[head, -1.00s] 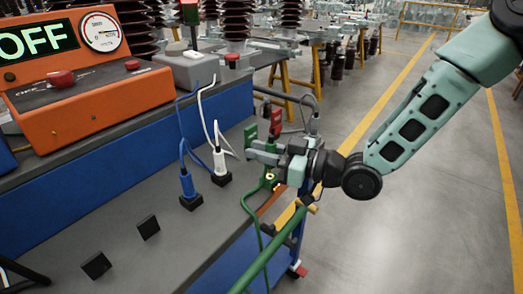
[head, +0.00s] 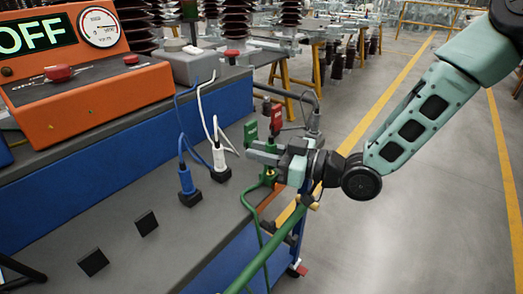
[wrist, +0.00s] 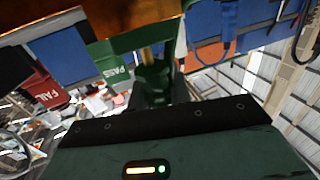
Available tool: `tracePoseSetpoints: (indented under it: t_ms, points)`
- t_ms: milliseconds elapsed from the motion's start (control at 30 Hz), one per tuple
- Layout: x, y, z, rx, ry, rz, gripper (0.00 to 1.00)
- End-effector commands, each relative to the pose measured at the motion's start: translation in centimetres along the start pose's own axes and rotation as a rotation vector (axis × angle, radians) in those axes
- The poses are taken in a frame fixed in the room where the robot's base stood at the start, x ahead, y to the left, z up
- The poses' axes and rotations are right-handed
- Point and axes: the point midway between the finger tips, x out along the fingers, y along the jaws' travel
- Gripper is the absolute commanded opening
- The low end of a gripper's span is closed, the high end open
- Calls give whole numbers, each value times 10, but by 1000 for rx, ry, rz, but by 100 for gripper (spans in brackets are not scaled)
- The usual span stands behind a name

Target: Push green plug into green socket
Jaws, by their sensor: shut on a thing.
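My gripper (head: 262,152) is at the right end of the bench, its pale green jaws pointing left. It is shut on the green plug (head: 269,177), which shows just below the jaws. A green cable (head: 246,199) loops from there down past the bench edge. In the wrist view a dark green body (wrist: 152,78) with a brass-coloured part sits between the fingers; its far end is hidden. I cannot pick out a green socket in either view; the jaws may hide it.
A blue plug (head: 186,180) and a white plug (head: 219,158) stand upright in black sockets left of my gripper. Two bare black blocks (head: 146,223) (head: 93,262) lie nearer. A green PASS sign (head: 250,132) and red FAIL sign (head: 275,122) stand close behind the jaws. An orange console (head: 85,70) is at left.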

Motion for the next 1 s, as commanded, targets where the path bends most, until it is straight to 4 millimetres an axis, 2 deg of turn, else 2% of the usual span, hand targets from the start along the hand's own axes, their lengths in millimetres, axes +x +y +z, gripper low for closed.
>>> tracePoseSetpoints:
  t_ms: [667,700,767,800,1000]
  points:
    - [0,0,17,0,0,0,0]
    - [0,0,16,0,0,0,25]
    - [0,0,16,0,0,0,42]
    - [0,0,16,0,0,0,45]
    - [0,0,16,0,0,0,45]
